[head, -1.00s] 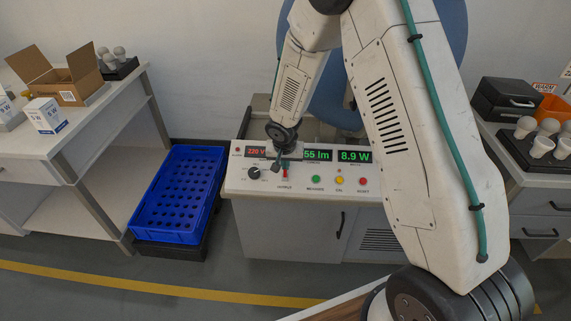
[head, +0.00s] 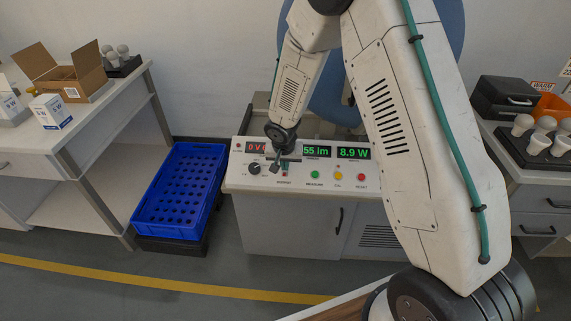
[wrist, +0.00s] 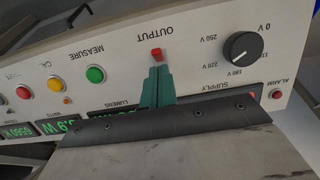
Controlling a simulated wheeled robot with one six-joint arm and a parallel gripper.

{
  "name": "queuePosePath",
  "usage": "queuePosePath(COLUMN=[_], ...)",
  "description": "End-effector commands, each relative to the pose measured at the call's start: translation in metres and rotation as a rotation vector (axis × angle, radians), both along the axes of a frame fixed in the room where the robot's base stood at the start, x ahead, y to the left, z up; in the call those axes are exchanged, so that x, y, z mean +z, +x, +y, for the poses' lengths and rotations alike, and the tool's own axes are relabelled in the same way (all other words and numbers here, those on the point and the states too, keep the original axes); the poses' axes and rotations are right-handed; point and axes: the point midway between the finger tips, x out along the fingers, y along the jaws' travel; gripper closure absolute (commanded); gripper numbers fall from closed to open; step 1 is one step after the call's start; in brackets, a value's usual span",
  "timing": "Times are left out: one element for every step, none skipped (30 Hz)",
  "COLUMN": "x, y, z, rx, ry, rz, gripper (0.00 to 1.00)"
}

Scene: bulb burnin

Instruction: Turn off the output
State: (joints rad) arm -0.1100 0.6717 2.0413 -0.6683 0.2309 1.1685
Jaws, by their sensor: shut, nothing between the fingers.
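The red output switch (wrist: 157,54) sits by the OUTPUT label on the white front panel of the test bench (head: 236,181). In the wrist view my gripper (wrist: 157,70) is shut and empty, its teal fingertips right at the switch; I cannot tell if they touch it. In the head view my gripper (head: 280,166) is over the panel and partly covers the switch area. The supply display (head: 255,147) reads 0 V in red. The green displays read 55 lm, partly covered, and 8.9 W (head: 353,153).
The black supply knob (wrist: 242,47) is close beside the switch. The green measure button (wrist: 95,74), a yellow button (wrist: 55,84) and a red button (wrist: 23,92) are on the other side.

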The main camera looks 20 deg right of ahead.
Motion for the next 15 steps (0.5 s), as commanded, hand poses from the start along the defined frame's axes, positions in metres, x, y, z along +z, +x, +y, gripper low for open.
queuePosePath(x=[0.0,0.0,0.0,0.0,0.0,0.0,0.001,0.001,0.001,0.001,0.002,0.002,0.002,0.002,0.003], y=[0.0,0.0,0.0,0.0,0.0,0.0,0.0,-0.001,-0.002,-0.002,-0.003,-0.005,-0.007,-0.008,-0.01], z=[0.0,0.001,0.001,0.001,0.002,0.002,0.003,0.003,0.003,0.004,0.004,0.005,0.005,0.006,0.006], rx=[0.0,0.001,0.001,0.001,0.002,0.003,0.003,0.004,0.004,0.004,0.004,0.005,0.005,0.004,0.004], ry=[0.0,0.0,0.0,0.0,0.0,0.0,0.0,-0.001,-0.001,-0.001,-0.001,0.0,0.0,0.0,0.0], rz=[-0.001,-0.001,-0.001,-0.001,-0.001,-0.001,-0.001,-0.001,-0.001,-0.001,-0.001,0.0,0.0,0.0,0.0], gripper=[1.0,1.0,1.0,1.0,1.0,1.0,1.0,1.0,1.0,1.0,1.0,1.0,1.0,1.0,1.0])
